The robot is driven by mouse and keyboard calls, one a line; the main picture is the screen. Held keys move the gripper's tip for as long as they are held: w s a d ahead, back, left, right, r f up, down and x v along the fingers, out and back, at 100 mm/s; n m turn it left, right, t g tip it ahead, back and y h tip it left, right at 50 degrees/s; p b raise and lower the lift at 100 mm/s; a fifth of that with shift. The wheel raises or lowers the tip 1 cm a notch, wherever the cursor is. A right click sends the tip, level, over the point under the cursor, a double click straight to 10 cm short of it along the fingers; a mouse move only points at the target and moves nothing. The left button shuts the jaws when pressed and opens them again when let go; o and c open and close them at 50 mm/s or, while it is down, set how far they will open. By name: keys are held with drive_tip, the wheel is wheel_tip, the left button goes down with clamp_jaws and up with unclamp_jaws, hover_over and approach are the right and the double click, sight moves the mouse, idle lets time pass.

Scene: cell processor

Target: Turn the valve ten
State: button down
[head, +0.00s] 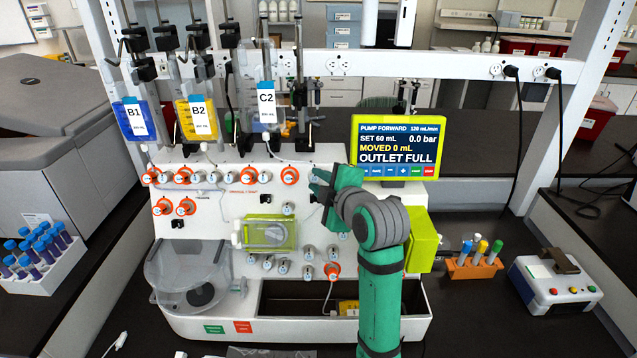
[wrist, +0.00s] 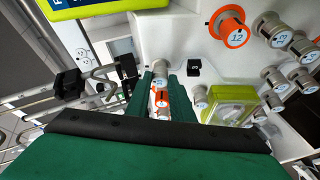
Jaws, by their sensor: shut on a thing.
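My gripper (wrist: 162,100) is shut on a small valve between its two green fingers in the wrist view. An orange-and-grey valve (wrist: 162,97) shows in the gap between the fingers; its number is too small to read for sure. In the head view my gripper (head: 320,186) is against the white front panel (head: 215,215), left of and below the screen, and hides the valve it holds. Valve 12 (wrist: 229,34), with an orange collar, and grey valve 13 (wrist: 272,30) are at the upper right of the wrist view, apart from the fingers.
The screen (head: 398,147) reads "OUTLET FULL", "MOVED 0 mL" and 0.0 bar. Bags B1 (head: 133,120), B2 (head: 198,120) and C2 (head: 267,112) hang above the panel. Other valves crowd the panel near my gripper. A tube rack (head: 474,268) stands at the right.

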drive_tip(key=shift+w+a+n+g, duration=0.15)
drive_tip(key=shift+n+g, duration=0.25)
drive_tip(key=shift+n, duration=0.6)
drive_tip(key=c, duration=1.5)
unclamp_jaws()
drive_tip(key=shift+c, duration=0.2)
drive_tip(key=shift+r, duration=0.1)
drive_tip(key=shift+s+d, duration=0.2)
drive_tip(key=v, duration=1)
drive_tip(key=shift+s+r, duration=0.2)
drive_tip(key=shift+s, duration=0.05)
